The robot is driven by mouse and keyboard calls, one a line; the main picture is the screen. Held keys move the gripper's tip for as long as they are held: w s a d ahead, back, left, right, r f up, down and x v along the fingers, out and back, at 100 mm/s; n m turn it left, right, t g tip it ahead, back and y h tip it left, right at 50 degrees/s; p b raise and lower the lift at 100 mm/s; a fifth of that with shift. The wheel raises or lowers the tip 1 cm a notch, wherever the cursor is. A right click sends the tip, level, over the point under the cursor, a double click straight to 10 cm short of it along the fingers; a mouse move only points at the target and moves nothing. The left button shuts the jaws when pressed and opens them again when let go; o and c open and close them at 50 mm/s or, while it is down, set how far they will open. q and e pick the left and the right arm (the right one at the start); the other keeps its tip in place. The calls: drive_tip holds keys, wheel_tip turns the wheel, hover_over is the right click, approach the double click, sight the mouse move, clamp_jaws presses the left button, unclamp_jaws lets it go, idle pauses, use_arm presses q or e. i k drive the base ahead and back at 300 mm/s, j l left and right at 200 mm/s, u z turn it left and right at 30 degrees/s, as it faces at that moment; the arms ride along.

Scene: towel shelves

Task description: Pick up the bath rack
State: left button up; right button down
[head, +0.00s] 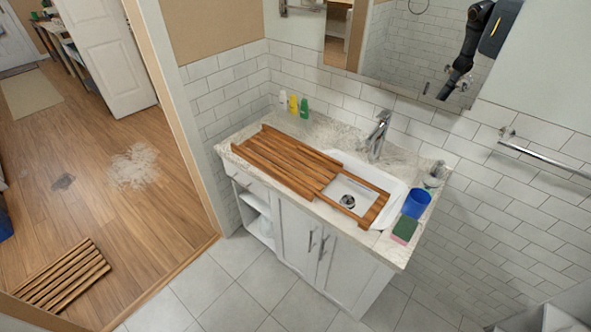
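A wooden slatted rack (283,161) lies across the washbasin counter. Its solid slatted part is on the left, and its open frame reaches right over the white sink (397,192). A second slatted wooden piece (62,277) lies flat on the wood floor at lower left. I cannot tell for sure which one is the bath rack. Neither of my grippers shows directly. A black arm (468,48) appears within the mirror at upper right, seemingly a reflection; its gripper state is unclear.
The speckled counter (329,123) also holds several small bottles (293,104) at the back left, a blue cup (416,203), a sponge (405,228) and a faucet (378,133). A towel bar (545,158) is on the right wall. The tiled floor (222,290) in front is clear.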

sight(286, 140)
drive_tip(key=i+j+z, duration=0.1)
drive_tip(key=j, duration=0.3)
drive_tip(key=i+j+z, duration=0.15)
drive_tip(key=j, duration=0.3)
drive_tip(key=i+j+z, duration=0.1)
drive_tip(key=j, duration=0.35)
drive_tip(key=i+j+z, duration=0.1)
drive_tip(key=j, duration=0.4)
drive_tip(key=i, duration=0.1)
